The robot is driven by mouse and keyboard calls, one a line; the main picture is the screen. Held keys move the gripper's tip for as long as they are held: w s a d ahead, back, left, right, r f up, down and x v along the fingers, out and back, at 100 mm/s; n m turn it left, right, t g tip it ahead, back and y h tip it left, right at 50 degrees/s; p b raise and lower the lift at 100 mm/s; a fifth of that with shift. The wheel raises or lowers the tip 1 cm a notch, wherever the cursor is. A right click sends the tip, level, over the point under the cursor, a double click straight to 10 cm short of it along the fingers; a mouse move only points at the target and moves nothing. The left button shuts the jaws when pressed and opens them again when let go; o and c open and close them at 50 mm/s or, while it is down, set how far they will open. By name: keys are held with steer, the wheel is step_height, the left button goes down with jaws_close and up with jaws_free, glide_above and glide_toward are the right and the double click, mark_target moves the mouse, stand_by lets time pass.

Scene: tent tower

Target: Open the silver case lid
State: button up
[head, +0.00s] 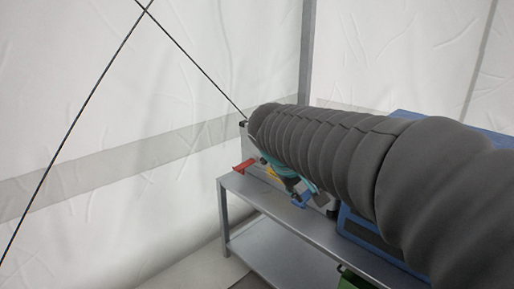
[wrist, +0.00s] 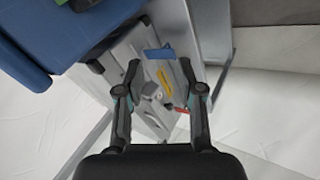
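The silver case (wrist: 117,62) stands on the metal table, and much of it is hidden behind my arm in the head view. A grey panel edge (head: 243,142) shows there past my arm. A red part (head: 244,167) and a blue part (head: 300,200) stick out near it. In the wrist view, a blue part (wrist: 158,54), a yellow strip (wrist: 164,80) and a red part (wrist: 182,110) show between or near my fingers. My gripper (wrist: 160,66) is open, its fingers apart over this grey area. I cannot tell whether they touch it, or how far the lid is raised.
The metal table (head: 262,200) has a lower shelf (head: 262,248). A blue box (head: 362,232) stands to the right of the case, also at upper left in the wrist view (wrist: 25,45). Something green (head: 352,281) sits below. White tent walls (head: 90,90) and dark diagonal cables lie behind.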

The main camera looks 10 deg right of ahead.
steer(key=w+a+f+n+t+h+b, duration=0.15)
steer(key=w+a, duration=0.35)
steer(key=w, duration=0.5)
steer(key=w+a+n+t+h+b, duration=0.1)
steer(key=w+a+t+h, duration=0.2)
steer(key=w, duration=0.6)
steer(key=w+a+f+n+h+b, duration=0.1)
steer(key=w+a+h+b, duration=0.15)
steer(key=w+a, duration=0.55)
steer(key=x, duration=1)
steer(key=r+x, duration=0.1)
steer(key=x, duration=0.4)
steer(key=shift+d, duration=0.45)
jaws_close()
